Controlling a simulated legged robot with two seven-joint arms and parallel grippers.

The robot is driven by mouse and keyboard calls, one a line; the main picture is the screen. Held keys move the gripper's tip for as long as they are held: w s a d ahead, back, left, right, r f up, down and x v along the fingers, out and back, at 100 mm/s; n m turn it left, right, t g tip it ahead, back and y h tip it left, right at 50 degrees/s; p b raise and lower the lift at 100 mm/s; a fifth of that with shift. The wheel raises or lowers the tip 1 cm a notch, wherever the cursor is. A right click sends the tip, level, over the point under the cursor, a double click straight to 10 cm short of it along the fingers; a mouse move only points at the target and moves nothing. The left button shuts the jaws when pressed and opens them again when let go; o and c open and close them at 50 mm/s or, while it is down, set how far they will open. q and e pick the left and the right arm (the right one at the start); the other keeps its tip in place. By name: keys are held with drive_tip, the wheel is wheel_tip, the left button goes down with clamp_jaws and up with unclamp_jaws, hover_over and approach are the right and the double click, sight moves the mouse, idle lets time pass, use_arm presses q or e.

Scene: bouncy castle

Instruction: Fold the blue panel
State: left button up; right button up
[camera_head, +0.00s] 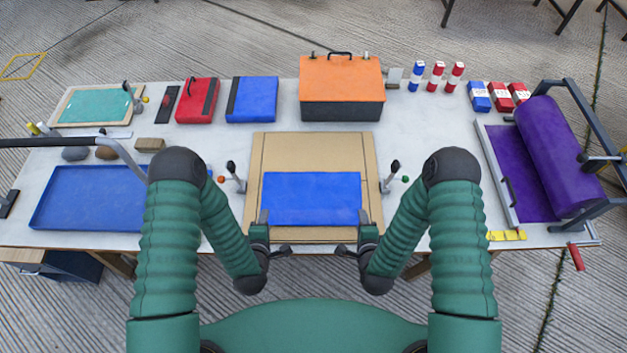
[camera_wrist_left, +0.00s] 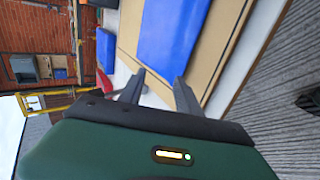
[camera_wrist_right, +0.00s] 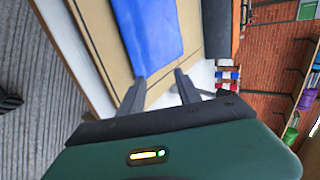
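The blue panel (camera_head: 311,198) lies flat on a tan board (camera_head: 312,150) at the middle of the table. It also shows in the left wrist view (camera_wrist_left: 172,35) and the right wrist view (camera_wrist_right: 150,35). My left gripper (camera_head: 262,218) is at the panel's near left corner; its fingers stand apart with nothing between them in the left wrist view (camera_wrist_left: 160,82). My right gripper (camera_head: 364,218) is at the near right corner; its fingers are also apart and empty in the right wrist view (camera_wrist_right: 160,82). I cannot tell whether either gripper touches the panel.
Small clamps with dark handles stand left (camera_head: 232,178) and right (camera_head: 392,176) of the board. An orange-topped box (camera_head: 341,80) stands behind it. A blue tray (camera_head: 88,198) is at the left, and a purple roll (camera_head: 560,150) in a frame at the right.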

use_arm(q)
drive_tip(key=s+r, duration=0.4)
drive_tip(key=r, duration=0.1)
use_arm(e)
drive_tip(key=s+r, duration=0.4)
drive_tip(key=r, duration=0.1)
use_arm(q)
wheel_tip(320, 180, up, 5)
drive_tip(key=w+a+m+g+b, duration=0.15)
drive_tip(key=m+g, duration=0.25)
drive_tip(key=m, duration=0.6)
use_arm(e)
wheel_tip(320, 180, up, 5)
drive_tip(key=w+d+n+g, duration=0.2)
drive_tip(key=n+g, duration=0.2)
drive_tip(key=n, duration=0.6)
use_arm(q)
drive_tip(key=s+a+r+m+g, duration=0.4)
drive_tip(key=s+r+m, duration=0.4)
drive_tip(key=r, duration=0.1)
drive_tip(key=shift+s+r, duration=0.15)
drive_tip(key=shift+r, duration=0.1)
use_arm(e)
drive_tip(key=s+d+r+n+g, duration=0.3)
drive_tip(key=s+r+n+g, duration=0.1)
drive_tip(key=s+r+n, duration=0.4)
drive_tip(key=shift+s+d+r, duration=0.2)
drive_tip(key=shift+s+r, duration=0.15)
drive_tip(key=shift+r, duration=0.4)
